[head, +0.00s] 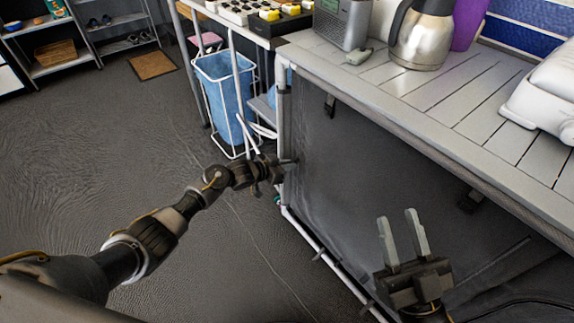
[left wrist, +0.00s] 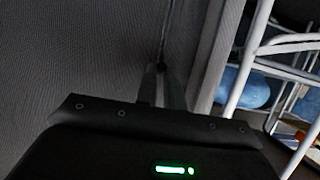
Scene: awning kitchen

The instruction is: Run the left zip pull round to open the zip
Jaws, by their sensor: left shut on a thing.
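A dark grey fabric panel (head: 375,160) hangs under the counter. It also fills the left side of the left wrist view (left wrist: 75,60). My left gripper (head: 291,161) is at the panel's left edge, beside the white frame tube. In the left wrist view my left gripper (left wrist: 161,71) has its fingertips close together on a small dark zip pull (left wrist: 162,66), which they mostly hide. A dark zip line (left wrist: 165,32) runs up from there. My right gripper (head: 399,216) is open and empty in front of the panel, fingers pointing up.
The slatted counter (head: 430,95) overhangs the panel and carries a steel jug (head: 421,42) and a grey device (head: 343,22). A blue bin (head: 222,88) in a white wire frame stands just beyond my left gripper. The floor at left is clear.

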